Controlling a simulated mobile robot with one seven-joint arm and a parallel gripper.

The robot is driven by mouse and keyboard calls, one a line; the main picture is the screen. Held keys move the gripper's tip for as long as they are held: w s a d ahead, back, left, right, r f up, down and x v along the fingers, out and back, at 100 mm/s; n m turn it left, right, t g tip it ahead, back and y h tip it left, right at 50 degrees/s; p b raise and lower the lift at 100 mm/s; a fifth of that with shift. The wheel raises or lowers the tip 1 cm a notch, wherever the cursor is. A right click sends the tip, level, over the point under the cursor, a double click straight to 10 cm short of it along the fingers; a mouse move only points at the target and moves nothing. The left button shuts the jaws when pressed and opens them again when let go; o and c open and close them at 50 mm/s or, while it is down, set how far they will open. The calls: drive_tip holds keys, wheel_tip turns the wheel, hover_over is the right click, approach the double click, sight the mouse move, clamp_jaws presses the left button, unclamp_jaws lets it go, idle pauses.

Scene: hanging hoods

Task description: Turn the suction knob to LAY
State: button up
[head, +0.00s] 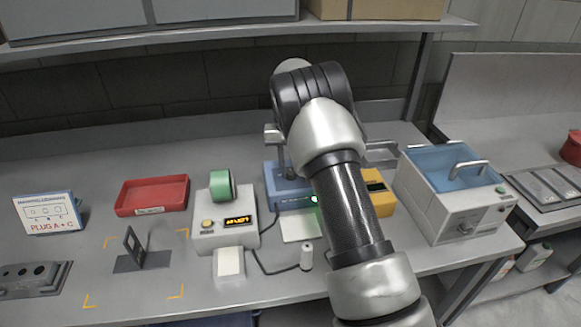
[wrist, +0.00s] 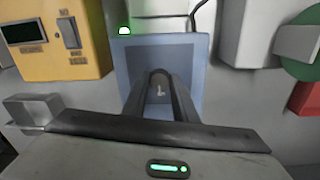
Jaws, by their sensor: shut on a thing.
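A blue box (wrist: 196,58) fills the middle of the wrist view. In the head view the blue box (head: 285,196) stands on the bench, partly behind my arm. My gripper (wrist: 159,84) reaches down to the face of the box. Its dark fingers are shut on what looks like the suction knob, which is mostly hidden between them. A small pale mark shows between the fingers, too small to read. No LAY label can be read.
A yellow box (wrist: 62,42) stands beside the blue one. On the other side is a white device with a green roll (head: 221,184) and a lit display. A red tray (head: 152,195) lies further left, and a water bath with a blue lid (head: 455,168) stands right.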

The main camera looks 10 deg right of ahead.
sight(288, 172)
idle(0.3)
drive_tip(key=o, duration=1)
drive_tip(key=shift+o, duration=0.2)
drive_tip(key=shift+r, duration=0.1)
wheel_tip(288, 172, up, 17)
drive_tip(key=p, duration=0.1)
drive_tip(key=shift+a+r, duration=0.15)
drive_tip(key=shift+a, duration=0.25)
drive_tip(key=shift+w, duration=0.1)
